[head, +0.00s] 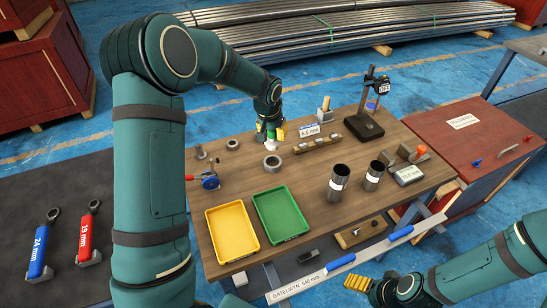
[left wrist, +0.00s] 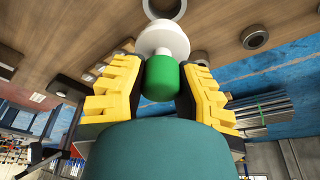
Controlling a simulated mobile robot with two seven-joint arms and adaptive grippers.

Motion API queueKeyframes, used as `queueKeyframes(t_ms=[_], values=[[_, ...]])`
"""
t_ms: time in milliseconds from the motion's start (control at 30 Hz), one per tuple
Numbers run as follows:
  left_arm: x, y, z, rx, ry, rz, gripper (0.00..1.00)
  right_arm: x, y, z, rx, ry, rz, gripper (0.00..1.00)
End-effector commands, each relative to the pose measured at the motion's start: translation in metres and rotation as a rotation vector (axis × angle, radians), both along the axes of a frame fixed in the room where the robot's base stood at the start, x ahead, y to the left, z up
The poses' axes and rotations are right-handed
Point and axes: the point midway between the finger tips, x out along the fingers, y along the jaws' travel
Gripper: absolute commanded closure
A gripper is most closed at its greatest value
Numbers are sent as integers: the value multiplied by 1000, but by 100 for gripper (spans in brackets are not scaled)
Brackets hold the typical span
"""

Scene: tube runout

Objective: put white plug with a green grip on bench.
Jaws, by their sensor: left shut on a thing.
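The white plug (head: 271,146) with its green grip (head: 271,134) hangs upright from my left gripper (head: 269,132), above the rear left of the wooden bench (head: 312,175). In the left wrist view the yellow fingers of my left gripper (left wrist: 162,85) are shut on both sides of the green grip (left wrist: 162,78). The white flange and body of the plug (left wrist: 162,42) show beyond it, apart from the bench top. My right gripper (head: 358,284) is low at the front right, off the bench; its finger gap is not clear.
A grey ring (head: 272,164) stands on the bench close to the plug. A yellow tray (head: 211,229), a green tray (head: 258,206) and two dark tubes (head: 338,181) (head: 374,174) stand nearer the front. A gauge stand (head: 366,121) is at the back right.

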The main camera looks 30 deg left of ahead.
Motion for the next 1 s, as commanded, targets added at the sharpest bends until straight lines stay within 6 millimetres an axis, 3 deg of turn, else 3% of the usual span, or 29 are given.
queueKeyframes(t_ms=[200,433,633,1000], values=[[-1,1,-41,0,4,1,100,-2,0,-8,1,5,3,15],[-1,1,-57,1,2,0,100,-3,0,-10,2,7,5,15],[-1,0,-84,0,3,0,100,-3,0,-15,2,6,6,15],[0,0,-90,1,0,0,100,-2,0,-17,1,4,5,15]])
